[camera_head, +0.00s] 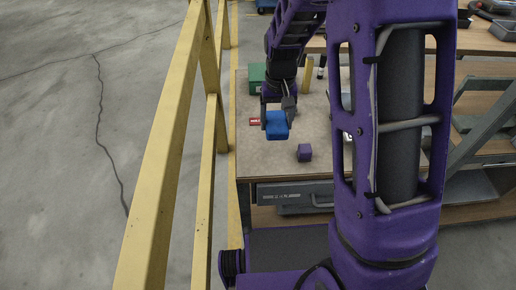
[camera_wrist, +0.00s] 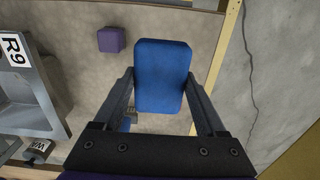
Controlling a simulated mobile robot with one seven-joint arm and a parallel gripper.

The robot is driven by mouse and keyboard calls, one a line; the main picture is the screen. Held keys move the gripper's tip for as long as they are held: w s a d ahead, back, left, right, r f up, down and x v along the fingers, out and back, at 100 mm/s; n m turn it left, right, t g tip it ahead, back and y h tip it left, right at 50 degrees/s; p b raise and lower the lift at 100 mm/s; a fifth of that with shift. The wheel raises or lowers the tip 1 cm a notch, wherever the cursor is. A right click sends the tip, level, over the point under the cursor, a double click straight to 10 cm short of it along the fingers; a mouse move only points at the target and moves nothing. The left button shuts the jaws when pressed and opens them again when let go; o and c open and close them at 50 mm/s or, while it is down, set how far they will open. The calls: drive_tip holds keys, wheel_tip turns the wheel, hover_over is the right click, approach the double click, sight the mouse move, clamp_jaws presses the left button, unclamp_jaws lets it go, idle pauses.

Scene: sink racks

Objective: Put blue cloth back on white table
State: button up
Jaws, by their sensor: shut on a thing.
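The blue cloth (camera_head: 277,126) looks like a folded, rounded block. My gripper (camera_head: 277,120) is shut on it over the table's left part. In the wrist view the cloth (camera_wrist: 161,70) sits between both fingers of my gripper (camera_wrist: 161,78), gripped at its two sides. The table (camera_head: 262,165) has a pale grey-beige top, not clearly white. Bare tabletop (camera_wrist: 75,75) shows beneath the cloth in the wrist view. The cloth appears held above the top; the gap's size cannot be told.
A purple cube (camera_head: 304,153) lies near the cloth. A green box (camera_head: 257,78) stands behind, and a small red item (camera_head: 254,121) is left of the cloth. A yellow railing (camera_head: 160,150) runs along the left. The front tabletop is mostly clear.

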drive_tip(key=w+a+f, duration=0.1)
drive_tip(key=a, duration=0.3)
hover_over(261, 152)
wheel_tip(261, 152, down, 6)
drive_tip(key=shift+r, duration=0.2)
drive_tip(key=shift+f, duration=2.05)
drive_tip(key=shift+f+b, duration=0.1)
drive_tip(key=shift+b, duration=0.2)
drive_tip(key=shift+f, duration=0.15)
drive_tip(key=o, duration=1.2)
drive_tip(key=shift+o, duration=0.2)
drive_tip(key=shift+r, duration=0.2)
wheel_tip(261, 152, up, 12)
drive_tip(key=shift+p, duration=0.45)
